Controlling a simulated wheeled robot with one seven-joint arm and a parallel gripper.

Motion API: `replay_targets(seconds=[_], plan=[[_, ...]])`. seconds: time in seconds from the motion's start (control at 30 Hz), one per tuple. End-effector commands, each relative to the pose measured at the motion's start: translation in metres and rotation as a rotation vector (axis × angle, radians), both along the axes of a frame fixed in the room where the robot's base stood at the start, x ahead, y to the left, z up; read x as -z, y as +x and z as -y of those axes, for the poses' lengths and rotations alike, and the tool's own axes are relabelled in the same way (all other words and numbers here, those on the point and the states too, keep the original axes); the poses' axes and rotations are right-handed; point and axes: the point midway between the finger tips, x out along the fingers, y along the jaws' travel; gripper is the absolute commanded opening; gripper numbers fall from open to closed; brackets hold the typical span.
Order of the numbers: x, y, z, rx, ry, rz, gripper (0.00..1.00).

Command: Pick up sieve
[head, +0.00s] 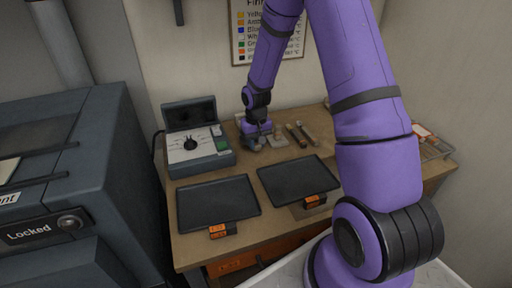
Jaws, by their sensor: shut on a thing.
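My gripper (256,141) is at the back of the wooden table, just right of the grey device with the open lid. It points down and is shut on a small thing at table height. The thing in the jaws is taken to be the sieve, but it is mostly hidden by the gripper and too small to make out. I cannot tell whether it still touches the table.
Right of my gripper are a small pale item (278,138) and slim handled tools (297,135). The open-lidded device (197,149) stands left. Two dark trays (217,203) (298,180) with orange tags lie in front. A locked grey cabinet (75,180) stands left of the table.

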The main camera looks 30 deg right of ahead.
Motion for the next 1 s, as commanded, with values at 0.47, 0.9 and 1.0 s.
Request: replay_targets(seconds=[0.47,0.9,1.0], plan=[[-0.016,-0.087,-0.01,-0.001,0.0,-0.001,0.04],[-0.021,-0.148,-0.016,-0.001,0.0,0.0,0.04],[-0.022,-0.155,-0.017,-0.001,0.0,-0.002,0.04]])
